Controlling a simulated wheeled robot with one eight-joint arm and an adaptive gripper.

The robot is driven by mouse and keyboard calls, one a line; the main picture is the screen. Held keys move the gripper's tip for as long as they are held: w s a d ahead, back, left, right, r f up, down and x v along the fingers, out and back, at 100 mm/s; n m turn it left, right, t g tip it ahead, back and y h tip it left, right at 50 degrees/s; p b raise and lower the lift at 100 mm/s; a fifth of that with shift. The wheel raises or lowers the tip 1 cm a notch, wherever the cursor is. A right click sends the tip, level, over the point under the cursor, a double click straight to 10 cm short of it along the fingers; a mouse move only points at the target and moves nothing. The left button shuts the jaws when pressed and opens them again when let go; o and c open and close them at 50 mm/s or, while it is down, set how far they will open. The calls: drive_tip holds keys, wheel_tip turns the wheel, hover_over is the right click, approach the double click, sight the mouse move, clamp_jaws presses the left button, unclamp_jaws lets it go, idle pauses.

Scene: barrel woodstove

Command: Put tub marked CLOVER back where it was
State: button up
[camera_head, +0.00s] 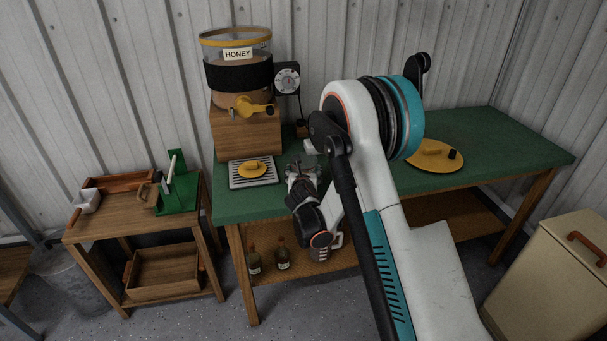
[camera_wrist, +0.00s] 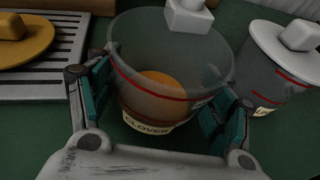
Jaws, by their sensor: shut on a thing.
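The tub marked CLOVER (camera_wrist: 150,103) is clear, with red bands and an open top; amber honey (camera_wrist: 160,90) lies in its bottom. My gripper (camera_wrist: 160,108) is shut on it, with a teal-padded finger on each side. In the head view my gripper (camera_head: 303,172) is over the green table beside the drip grate, and my arm and gripper largely hide the tub. I cannot tell whether the tub touches the table. Another tub (camera_wrist: 275,75) with a white knobbed lid stands close on the right; its label is only partly visible.
The HONEY dispenser (camera_head: 238,75) stands behind on a wooden block. A yellow lid (camera_head: 252,169) lies on the drip grate (camera_head: 240,182). A white knobbed piece (camera_wrist: 188,15) is just behind the tub. A yellow disc (camera_head: 425,163) lies farther right on the green table (camera_head: 500,140).

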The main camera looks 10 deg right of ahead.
drive_tip(key=shift+f, duration=0.15)
drive_tip(key=o, duration=1.3)
drive_tip(key=shift+c, duration=0.2)
